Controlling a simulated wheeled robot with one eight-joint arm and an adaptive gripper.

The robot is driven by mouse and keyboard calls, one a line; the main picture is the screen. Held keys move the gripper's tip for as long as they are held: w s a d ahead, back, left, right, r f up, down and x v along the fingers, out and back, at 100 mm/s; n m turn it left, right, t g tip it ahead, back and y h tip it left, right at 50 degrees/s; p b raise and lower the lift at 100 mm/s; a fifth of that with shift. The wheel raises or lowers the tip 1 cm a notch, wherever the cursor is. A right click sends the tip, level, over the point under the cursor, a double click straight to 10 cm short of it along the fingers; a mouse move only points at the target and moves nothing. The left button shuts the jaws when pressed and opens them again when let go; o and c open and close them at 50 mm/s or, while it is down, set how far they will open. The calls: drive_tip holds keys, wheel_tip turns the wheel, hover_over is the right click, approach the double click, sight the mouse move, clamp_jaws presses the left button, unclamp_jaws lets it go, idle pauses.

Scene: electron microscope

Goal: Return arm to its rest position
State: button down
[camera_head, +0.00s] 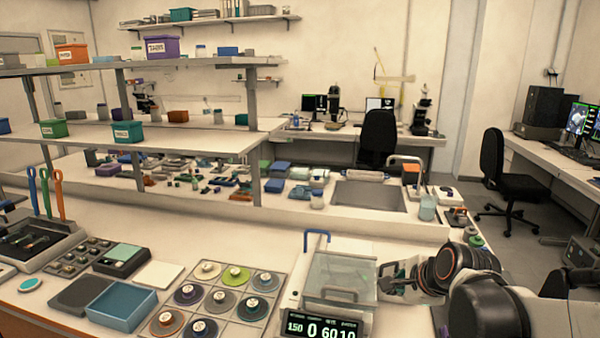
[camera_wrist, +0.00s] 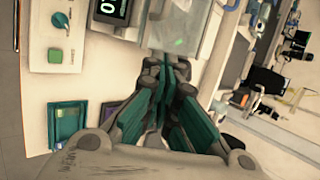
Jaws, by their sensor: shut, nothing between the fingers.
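My arm (camera_head: 480,285) reaches in from the lower right in the head view. My gripper (camera_head: 388,282) is just right of the clear-lidded device (camera_head: 338,272) with the digital display, above the front bench. I cannot tell whether it touches the device. In the wrist view, my gripper (camera_wrist: 172,72) points up the picture. Its teal-padded fingers come together at the tips, with nothing held. The device's display (camera_wrist: 112,8) shows at the top edge there.
The front bench (camera_head: 240,222) holds a tray of round discs (camera_head: 196,325), a blue open box (camera_head: 122,303) and a tool rack (camera_head: 35,245) on the left. A sink (camera_head: 369,197) and a beaker (camera_head: 428,208) lie behind. The floor (camera_head: 515,243) at right is partly clear, with chairs.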

drive_tip(key=s+r+n+g+h+b, duration=0.1)
drive_tip(key=s+n, duration=1.8)
drive_tip(key=shift+a+r+h, duration=0.3)
drive_tip(key=shift+a+h, duration=0.1)
idle(0.5)
